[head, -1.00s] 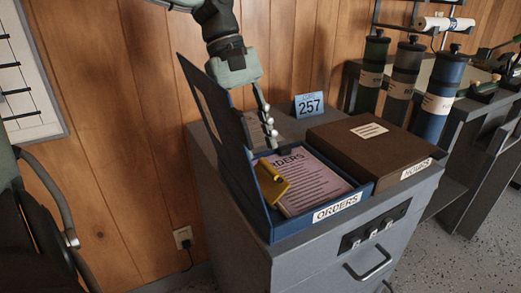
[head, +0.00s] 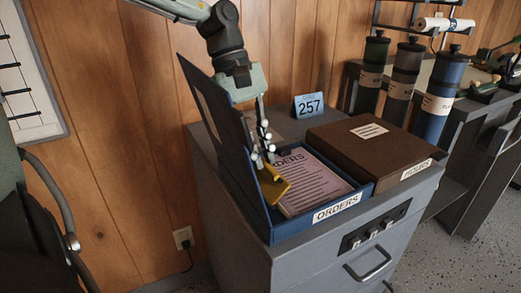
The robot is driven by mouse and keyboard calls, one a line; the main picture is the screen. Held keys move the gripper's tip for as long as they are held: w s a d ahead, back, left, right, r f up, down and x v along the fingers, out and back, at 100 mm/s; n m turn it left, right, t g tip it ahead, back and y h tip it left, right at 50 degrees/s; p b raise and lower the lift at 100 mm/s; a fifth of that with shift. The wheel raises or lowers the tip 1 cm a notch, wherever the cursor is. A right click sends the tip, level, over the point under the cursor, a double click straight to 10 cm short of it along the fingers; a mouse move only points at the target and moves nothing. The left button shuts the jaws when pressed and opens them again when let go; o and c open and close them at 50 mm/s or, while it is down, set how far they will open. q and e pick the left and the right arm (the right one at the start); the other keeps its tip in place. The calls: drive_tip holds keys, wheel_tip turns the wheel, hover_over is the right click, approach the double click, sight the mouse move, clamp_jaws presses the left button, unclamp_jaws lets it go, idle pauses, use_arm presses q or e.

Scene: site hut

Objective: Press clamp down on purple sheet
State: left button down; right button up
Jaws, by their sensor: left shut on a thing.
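The purple sheet (head: 308,186) headed "ORDERS" lies in the blue box file (head: 292,229), whose lid (head: 215,120) stands open at the left. The yellow clamp (head: 273,191) is at the left side of the sheet, its lower part over the sheet's left edge. My left gripper (head: 263,155) points down inside the box, its fingers at the clamp's upper end and shut on it. Whether the clamp touches the sheet cannot be told. My right gripper is not in view.
A closed brown "HOURS" box (head: 370,146) stands right beside the blue box on the grey cabinet (head: 230,215). Several labelled canisters (head: 436,100) stand on the bench at the right. The open lid rises close to my left gripper.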

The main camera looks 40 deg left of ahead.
use_arm(q)
drive_tip(key=shift+w, duration=0.1)
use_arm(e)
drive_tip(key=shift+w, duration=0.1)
use_arm(q)
drive_tip(key=shift+w+d+f+g+y, duration=0.2)
drive_tip(key=shift+w+g+y, duration=0.25)
drive_tip(key=shift+g, duration=0.35)
drive_tip(key=shift+w+d+f+n+g+y, duration=0.2)
drive_tip(key=shift+w+g, duration=0.15)
drive_tip(key=shift+g, duration=0.2)
drive_tip(key=shift+w+d+f+n+g+y, duration=0.1)
drive_tip(key=shift+w+f+n+g, duration=0.15)
drive_tip(key=shift+g, duration=0.3)
drive_tip(key=shift+w+d+f+g+y, duration=0.15)
drive_tip(key=shift+w+f+g+y, duration=0.3)
drive_tip(key=shift+g, duration=0.45)
drive_tip(key=shift+w+d+f+n+g+b, duration=0.15)
drive_tip(key=shift+w+n+g+b, duration=0.1)
drive_tip(key=shift+g+b, duration=0.2)
drive_tip(key=shift+w+f+g, duration=0.1)
drive_tip(key=shift+f+g, duration=0.05)
drive_tip(key=shift+g, duration=0.3)
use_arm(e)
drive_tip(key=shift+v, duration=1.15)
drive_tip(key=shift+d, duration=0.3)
